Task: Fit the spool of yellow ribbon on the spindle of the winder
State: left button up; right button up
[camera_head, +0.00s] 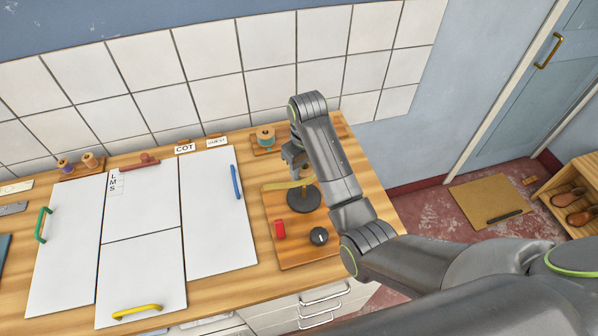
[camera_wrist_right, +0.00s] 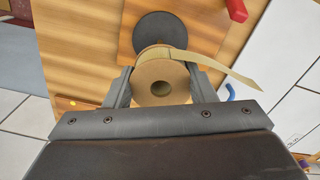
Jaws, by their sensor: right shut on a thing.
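My right gripper (camera_head: 297,160) is shut on the spool of yellow ribbon, above the winder's wooden board (camera_head: 297,253). In the right wrist view, the tan spool (camera_wrist_right: 161,70) sits between the two fingers (camera_wrist_right: 162,84), its open bore facing the camera. A loose ribbon tail (camera_wrist_right: 222,69) stretches right; the ribbon also shows in the head view (camera_head: 284,186). The winder's black disc (camera_head: 305,200) lies close below the gripper; in the wrist view it (camera_wrist_right: 160,27) shows partly behind the spool. I cannot make out the spindle. My left gripper is not in view.
The winder board carries a red block-like part (camera_head: 280,230) and a black knob (camera_head: 319,236). Another spool (camera_head: 265,134) stands on a small board behind. White panels (camera_head: 65,240) with coloured handles cover the left worktop. Two more spools (camera_head: 89,160) stand far left.

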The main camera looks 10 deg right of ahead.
aim_at(305, 187)
jog(key=shift+w, duration=0.1)
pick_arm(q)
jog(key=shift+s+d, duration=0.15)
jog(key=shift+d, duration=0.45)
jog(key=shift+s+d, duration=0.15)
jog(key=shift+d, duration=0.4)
pick_arm(e)
jog(key=shift+d, duration=0.15)
jog(key=shift+f, duration=0.95)
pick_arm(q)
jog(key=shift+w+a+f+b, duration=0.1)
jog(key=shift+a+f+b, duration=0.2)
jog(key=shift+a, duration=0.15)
pick_arm(e)
jog(key=shift+f, duration=1)
pick_arm(q)
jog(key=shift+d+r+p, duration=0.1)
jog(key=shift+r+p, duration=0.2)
jog(key=shift+p, duration=0.05)
pick_arm(e)
jog(key=shift+f, duration=0.1)
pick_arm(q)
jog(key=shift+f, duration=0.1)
pick_arm(e)
jog(key=shift+f, duration=0.35)
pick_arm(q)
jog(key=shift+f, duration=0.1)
pick_arm(e)
jog(key=shift+f, duration=0.65)
jog(key=shift+f, duration=0.1)
